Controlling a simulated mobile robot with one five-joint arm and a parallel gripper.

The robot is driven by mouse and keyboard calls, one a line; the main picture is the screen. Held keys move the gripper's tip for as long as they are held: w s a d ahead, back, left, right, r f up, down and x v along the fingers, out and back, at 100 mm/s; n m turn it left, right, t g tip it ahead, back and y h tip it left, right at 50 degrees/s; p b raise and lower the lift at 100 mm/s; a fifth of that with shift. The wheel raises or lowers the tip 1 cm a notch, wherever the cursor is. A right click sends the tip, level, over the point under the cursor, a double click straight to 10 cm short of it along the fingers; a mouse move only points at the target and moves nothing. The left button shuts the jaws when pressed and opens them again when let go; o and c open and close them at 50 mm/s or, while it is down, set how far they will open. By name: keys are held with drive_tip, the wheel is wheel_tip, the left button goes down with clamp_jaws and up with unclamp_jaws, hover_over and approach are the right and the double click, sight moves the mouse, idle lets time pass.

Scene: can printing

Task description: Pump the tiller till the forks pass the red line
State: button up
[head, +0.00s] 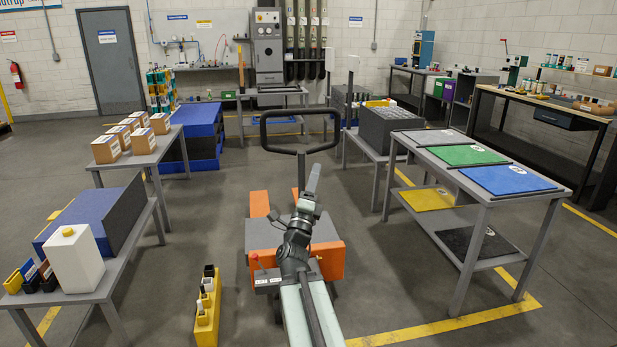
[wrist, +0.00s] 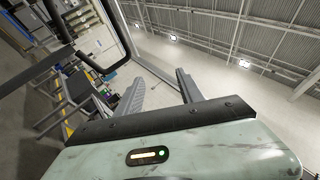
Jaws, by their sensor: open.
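The pallet truck (head: 330,262) has an orange and grey body and stands ahead of me, partly hidden by my arm. Its black loop tiller (head: 264,133) stands upright above it and also shows in the wrist view (wrist: 84,58). One orange fork (head: 259,204) shows behind the body; the other is partly covered. I cannot make out a red line. My gripper (head: 314,172) is open and empty, just below the loop in the head view. In the wrist view its two grey fingers (wrist: 160,78) are spread, with the loop's bar beyond and left of them.
A yellow rack (head: 207,318) stands on the floor at front left. A left table holds a white jug (head: 75,259) and a blue-grey block. A right table (head: 487,202) carries grey, green and blue panels.

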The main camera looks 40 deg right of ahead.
drive_tip(key=w+a+n+t+y, duration=0.25)
drive_tip(key=w+a, duration=0.25)
drive_tip(key=a, duration=0.3)
drive_tip(key=w+a+n+t+y, duration=0.2)
drive_tip(key=w+a+t+y, duration=0.1)
drive_tip(key=w+a, duration=0.3)
drive_tip(key=w+a+f+n+y, duration=0.4)
drive_tip(key=a+f+n+y, duration=0.15)
drive_tip(key=a, duration=0.35)
drive_tip(key=w+a+f+n+y, duration=0.4)
drive_tip(key=a+f+n+y, duration=0.15)
drive_tip(key=a, duration=0.35)
drive_tip(key=a+f+n+g+y, duration=0.45)
drive_tip(key=a+f+n, duration=0.25)
drive_tip(key=a+f, duration=0.25)
drive_tip(key=s+a+f+n+g, duration=0.2)
drive_tip(key=s+f+n+g, duration=0.75)
drive_tip(key=s+f, duration=0.75)
drive_tip(key=s+d+r+g+p, duration=0.1)
drive_tip(key=s+r+g, duration=0.1)
drive_tip(key=s+g, duration=0.35)
wheel_tip(320, 180, up, 15)
drive_tip(key=t+p, duration=0.1)
drive_tip(key=p, duration=1.4)
drive_tip(key=shift+s+n, duration=0.3)
drive_tip(key=shift+s, duration=0.05)
